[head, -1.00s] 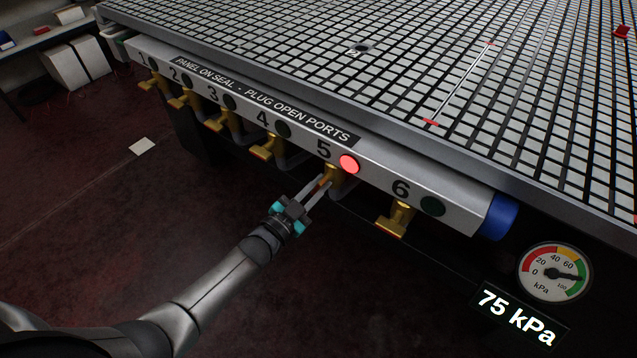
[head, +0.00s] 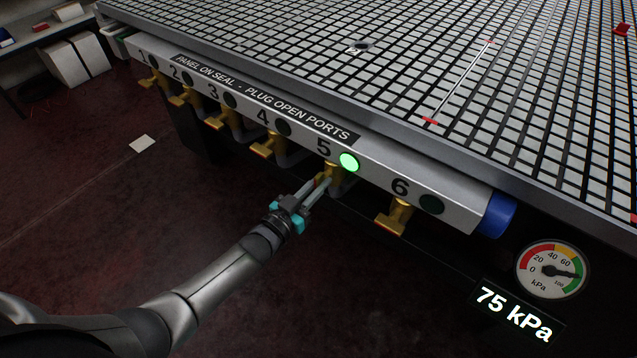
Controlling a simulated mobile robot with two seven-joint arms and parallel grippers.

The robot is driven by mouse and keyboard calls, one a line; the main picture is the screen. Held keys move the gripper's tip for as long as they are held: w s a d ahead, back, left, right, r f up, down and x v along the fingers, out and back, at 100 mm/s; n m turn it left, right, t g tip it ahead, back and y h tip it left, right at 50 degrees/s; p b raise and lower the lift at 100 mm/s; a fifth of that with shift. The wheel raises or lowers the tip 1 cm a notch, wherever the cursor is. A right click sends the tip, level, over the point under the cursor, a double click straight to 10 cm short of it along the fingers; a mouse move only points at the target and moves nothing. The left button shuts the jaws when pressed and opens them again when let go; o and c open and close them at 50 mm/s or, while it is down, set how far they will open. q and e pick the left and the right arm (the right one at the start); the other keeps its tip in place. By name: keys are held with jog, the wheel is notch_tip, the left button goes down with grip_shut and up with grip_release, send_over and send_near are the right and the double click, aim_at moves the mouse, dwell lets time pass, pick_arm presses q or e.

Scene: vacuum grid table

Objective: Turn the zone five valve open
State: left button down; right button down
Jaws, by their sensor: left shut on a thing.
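The zone five valve (head: 331,170) is a brass valve under the number 5 on the grey manifold rail. The lamp (head: 349,162) beside the 5 glows green. My left gripper (head: 322,184) is shut on the valve's handle, which is partly hidden between the fingers. The left arm reaches in from the lower left. My right gripper is not in view.
Brass valves stand to both sides, the zone four valve (head: 268,146) and the zone six valve (head: 395,217), with dark lamps. A pressure gauge (head: 553,270) sits at the right above a 75 kPa display (head: 517,314). The grid table (head: 420,60) lies above the rail. Open floor is below left.

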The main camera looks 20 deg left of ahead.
pick_arm(q)
jog(key=c, duration=0.9)
grip_release()
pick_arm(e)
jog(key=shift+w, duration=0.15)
pick_arm(q)
jog(key=shift+s, duration=0.1)
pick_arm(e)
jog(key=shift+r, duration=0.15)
pick_arm(q)
jog(key=shift+s+a, duration=0.15)
jog(key=shift+s, duration=0.05)
jog(key=p+v, duration=0.2)
jog(key=v, duration=0.3)
jog(key=shift+s+a, duration=0.1)
jog(key=shift+s, duration=0.2)
jog(key=p, duration=0.2)
send_near(315, 188)
jog(key=v, duration=0.4)
jog(key=shift+r, duration=0.1)
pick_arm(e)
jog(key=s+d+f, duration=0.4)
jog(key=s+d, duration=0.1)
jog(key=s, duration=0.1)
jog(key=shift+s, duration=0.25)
